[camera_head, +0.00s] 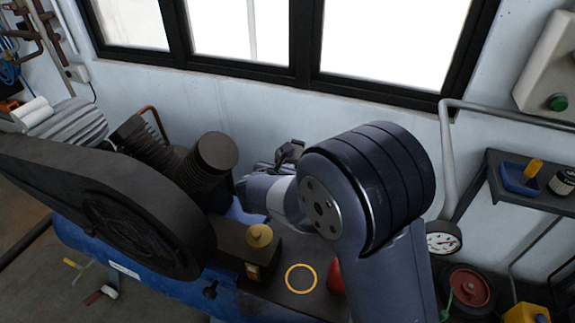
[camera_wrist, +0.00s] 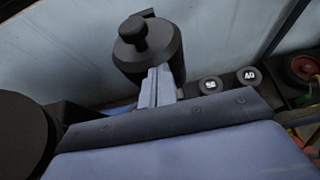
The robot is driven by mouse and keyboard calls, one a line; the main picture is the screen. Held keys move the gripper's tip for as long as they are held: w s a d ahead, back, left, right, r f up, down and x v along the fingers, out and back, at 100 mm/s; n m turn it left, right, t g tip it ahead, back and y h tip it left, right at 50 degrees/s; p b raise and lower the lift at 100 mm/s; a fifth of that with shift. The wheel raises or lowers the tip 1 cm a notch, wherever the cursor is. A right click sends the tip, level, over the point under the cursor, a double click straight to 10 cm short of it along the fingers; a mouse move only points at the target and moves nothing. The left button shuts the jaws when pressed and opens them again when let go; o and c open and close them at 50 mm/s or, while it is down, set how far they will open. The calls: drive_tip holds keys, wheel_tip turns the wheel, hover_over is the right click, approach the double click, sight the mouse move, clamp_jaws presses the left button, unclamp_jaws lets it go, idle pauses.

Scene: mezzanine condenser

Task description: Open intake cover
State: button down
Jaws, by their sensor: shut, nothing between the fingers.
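A dark cylinder with a round knob on top (camera_wrist: 147,48) stands at the upper middle of the wrist view. It looks like the intake cover, and its top appears closed. My gripper (camera_wrist: 160,72) has its two pale fingers together and empty. The fingertips overlap the cylinder's lower front side; I cannot tell whether they touch it. In the head view my arm covers this area, and the fingers cannot be made out.
A black belt guard (camera_head: 110,205) and a finned cylinder (camera_head: 213,158) stand left of my arm on a blue tank (camera_head: 150,285). A yellow-topped box (camera_head: 258,240) is nearby.

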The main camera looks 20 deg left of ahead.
drive_tip(key=shift+g, duration=0.7)
drive_tip(key=w+r+p, duration=0.1)
drive_tip(key=r+p, duration=0.2)
drive_tip(key=w+r+p, duration=0.1)
drive_tip(key=r+p, duration=0.1)
drive_tip(key=p, duration=0.1)
drive_tip(key=w+r+p, duration=0.2)
drive_tip(key=r+p, duration=0.1)
drive_tip(key=shift+d+r, duration=0.15)
drive_tip(key=shift+r, duration=0.2)
drive_tip(key=w+r+g+p, duration=0.1)
drive_tip(key=w+r+p, duration=0.2)
drive_tip(key=w+p, duration=0.3)
drive_tip(key=shift+w+d+p, duration=0.3)
drive_tip(key=shift+w, duration=0.6)
drive_tip(key=shift+w+f+g, duration=0.1)
drive_tip(key=shift+g, duration=0.2)
